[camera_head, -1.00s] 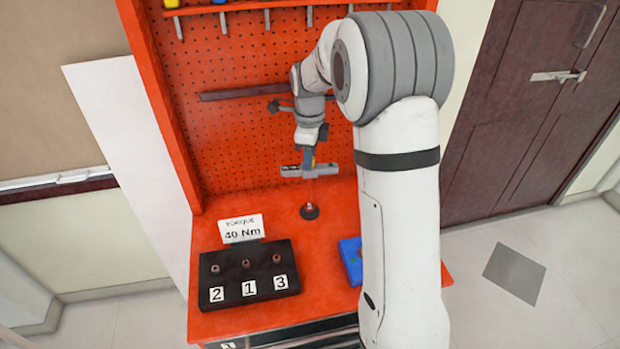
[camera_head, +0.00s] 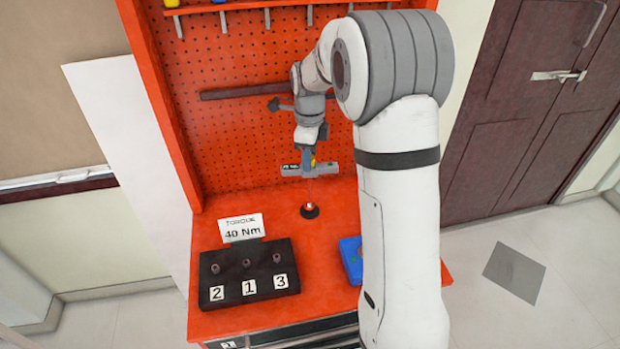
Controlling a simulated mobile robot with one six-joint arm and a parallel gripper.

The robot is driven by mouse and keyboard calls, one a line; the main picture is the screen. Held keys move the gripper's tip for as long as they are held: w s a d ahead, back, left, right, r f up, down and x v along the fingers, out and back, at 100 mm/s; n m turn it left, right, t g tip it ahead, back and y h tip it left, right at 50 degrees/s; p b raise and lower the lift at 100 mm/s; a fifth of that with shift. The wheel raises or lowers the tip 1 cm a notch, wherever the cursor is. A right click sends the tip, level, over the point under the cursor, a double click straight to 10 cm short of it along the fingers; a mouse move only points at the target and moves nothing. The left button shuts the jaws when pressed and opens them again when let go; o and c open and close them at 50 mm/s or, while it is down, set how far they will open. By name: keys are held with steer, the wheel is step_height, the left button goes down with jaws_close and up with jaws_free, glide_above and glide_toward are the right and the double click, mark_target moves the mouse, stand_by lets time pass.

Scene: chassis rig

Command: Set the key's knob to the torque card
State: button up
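The white torque card (camera_head: 241,228) stands at the back of a black block and reads "TORQUE 40 Nm". No scale on a key can be read.
The black block (camera_head: 248,303) on the red bench (camera_head: 300,250) bears three bolts labelled 2, 1 and 3. A blue tray (camera_head: 350,262) is partly hidden behind my arm. A red pegboard (camera_head: 240,150) with a dark bar (camera_head: 243,92) rises behind.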

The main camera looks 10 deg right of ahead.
steer(key=n, duration=1.1)
steer(key=shift+p, duration=0.35)
steer(key=c, duration=0.6)
